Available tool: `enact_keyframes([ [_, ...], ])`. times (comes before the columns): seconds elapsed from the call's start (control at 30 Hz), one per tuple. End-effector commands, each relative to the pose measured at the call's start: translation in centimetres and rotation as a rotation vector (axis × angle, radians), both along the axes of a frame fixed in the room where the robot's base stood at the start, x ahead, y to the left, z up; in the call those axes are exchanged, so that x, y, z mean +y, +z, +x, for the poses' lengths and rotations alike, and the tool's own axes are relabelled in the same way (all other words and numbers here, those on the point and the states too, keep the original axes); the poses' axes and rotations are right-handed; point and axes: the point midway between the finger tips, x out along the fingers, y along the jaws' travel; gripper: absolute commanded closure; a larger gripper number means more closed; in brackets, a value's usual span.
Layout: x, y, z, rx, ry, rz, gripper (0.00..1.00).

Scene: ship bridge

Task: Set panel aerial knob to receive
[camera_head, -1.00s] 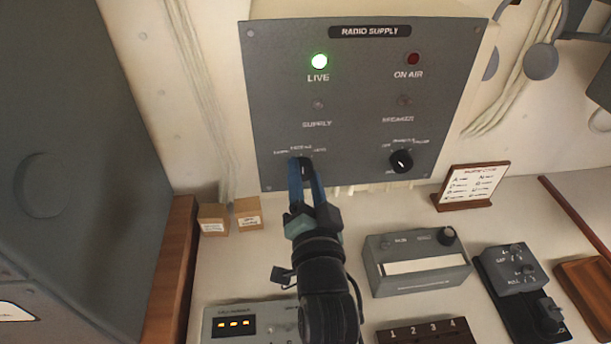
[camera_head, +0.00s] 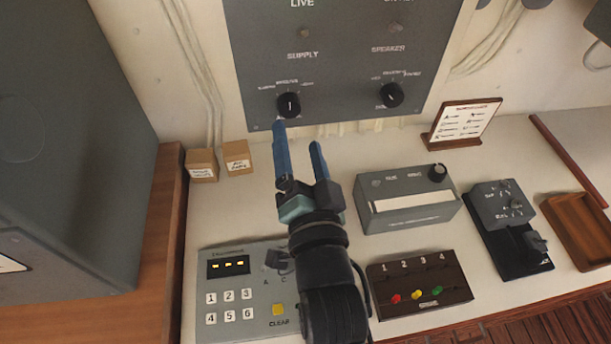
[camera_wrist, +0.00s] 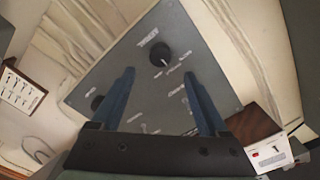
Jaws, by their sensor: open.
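The grey RADIO SUPPLY panel (camera_head: 345,70) is on the wall, with two black knobs along its lower edge. The left knob (camera_head: 289,105) has a white pointer line that looks roughly vertical; the small labels around it are too blurred to read. The right knob (camera_head: 392,95) has its own arc of labels. My gripper (camera_head: 298,143) is open and empty, just below and in front of the left knob, apart from it. In the wrist view, a black knob (camera_wrist: 160,55) shows beyond my open fingertips (camera_wrist: 159,78), and the other knob (camera_wrist: 97,103) lies to the left.
Below the panel, the desk holds two small boxes (camera_head: 219,160), a grey unit with a knob (camera_head: 405,200), a keypad unit (camera_head: 240,290), a dark box with coloured buttons (camera_head: 420,285) and a framed card (camera_head: 464,123). A large grey cabinet (camera_head: 70,150) stands at left.

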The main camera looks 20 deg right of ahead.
Motion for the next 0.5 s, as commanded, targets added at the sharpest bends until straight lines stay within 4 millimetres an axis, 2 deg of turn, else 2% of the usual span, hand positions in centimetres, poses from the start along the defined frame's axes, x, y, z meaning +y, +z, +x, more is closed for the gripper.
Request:
enact_keyframes([
  [0.03, 0.3, -0.2, -1.1, 0.001, 0.0, 0.001, 0.22],
  [0.2, 1.1, -0.2, -3.6, 0.001, 0.0, 0.001, 0.22],
  [0.5, 1.6, 0.0, -5.6, 0.001, -0.001, 0.0, 0.22],
])
